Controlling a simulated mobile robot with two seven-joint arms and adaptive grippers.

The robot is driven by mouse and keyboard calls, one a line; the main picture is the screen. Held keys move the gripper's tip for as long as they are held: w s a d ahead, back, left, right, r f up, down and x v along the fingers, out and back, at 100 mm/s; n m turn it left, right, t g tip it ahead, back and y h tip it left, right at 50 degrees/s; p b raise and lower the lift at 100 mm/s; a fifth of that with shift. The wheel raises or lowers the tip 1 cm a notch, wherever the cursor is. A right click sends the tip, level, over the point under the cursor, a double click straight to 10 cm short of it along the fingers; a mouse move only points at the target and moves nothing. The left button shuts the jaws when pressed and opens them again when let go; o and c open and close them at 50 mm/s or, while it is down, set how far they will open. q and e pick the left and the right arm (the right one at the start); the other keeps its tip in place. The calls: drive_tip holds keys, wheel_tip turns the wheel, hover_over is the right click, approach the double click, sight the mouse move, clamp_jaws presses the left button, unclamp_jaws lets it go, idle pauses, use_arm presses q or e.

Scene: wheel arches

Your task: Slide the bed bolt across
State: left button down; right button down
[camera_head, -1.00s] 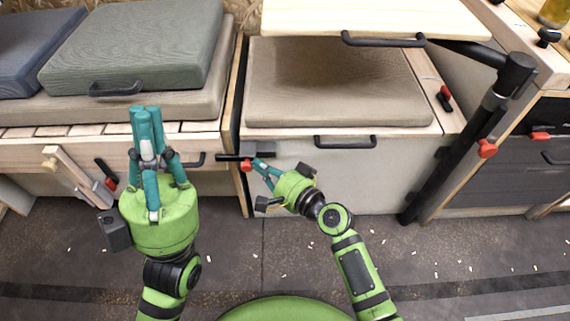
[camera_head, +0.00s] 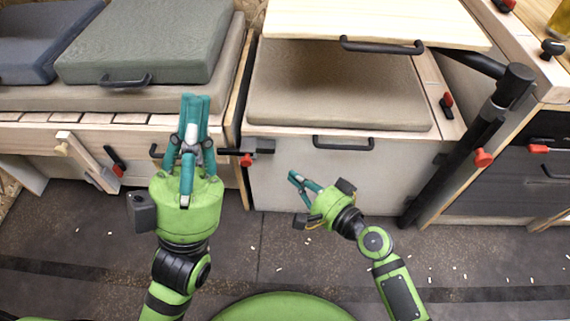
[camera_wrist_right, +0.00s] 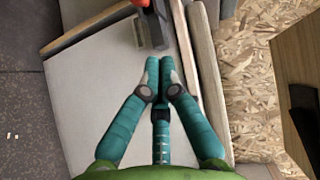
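The bed bolt is a dark bar with a red knob (camera_head: 246,160) at the post between the two bed sections. A dark grey block (camera_head: 262,145) sits beside it on the front of the right section. Both show at the top of the right wrist view, the red part (camera_wrist_right: 142,3) above the grey block (camera_wrist_right: 151,28). My right gripper (camera_head: 294,176) is apart from the bolt, to its right and lower. Its fingertips (camera_wrist_right: 159,62) are together with nothing between them. My left gripper (camera_head: 195,98) points up, left of the bolt; its finger gap is unclear.
The right bed section carries a beige cushion (camera_head: 340,112) under a raised wooden panel (camera_head: 375,22). A black post (camera_head: 470,140) stands at the right. Left are green (camera_head: 145,45) and blue (camera_head: 35,45) cushions. The dark floor (camera_head: 270,250) in front is open, with small pale bits.

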drive_tip(key=shift+v, duration=1.3)
drive_tip(key=shift+w, duration=0.1)
